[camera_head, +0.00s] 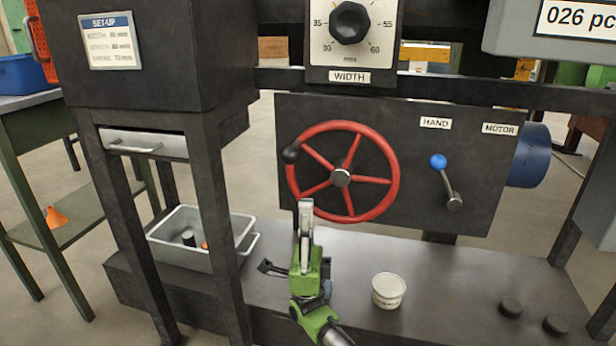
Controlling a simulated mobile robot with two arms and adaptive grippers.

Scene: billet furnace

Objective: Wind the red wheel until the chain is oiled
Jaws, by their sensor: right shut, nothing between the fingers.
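The red wheel (393,188) is mounted on a dark panel in the middle of the head view. It has several spokes and a grey hub, and its black knob handle (290,155) is at the left of the rim. My right gripper (306,205) is shut and empty. It points up in front of the wheel's lower left rim, below the knob and apart from it. I cannot tell whether it touches the rim. The chain cannot be made out. My left gripper is out of view.
Right of the wheel, a blue-knobbed lever (446,180) sits below HAND and MOTOR labels. A width dial (350,24) is above. On the bench ledge (440,285) stand a pale tin (388,290) and black knobs (511,307). A grey bin (178,222) stands left.

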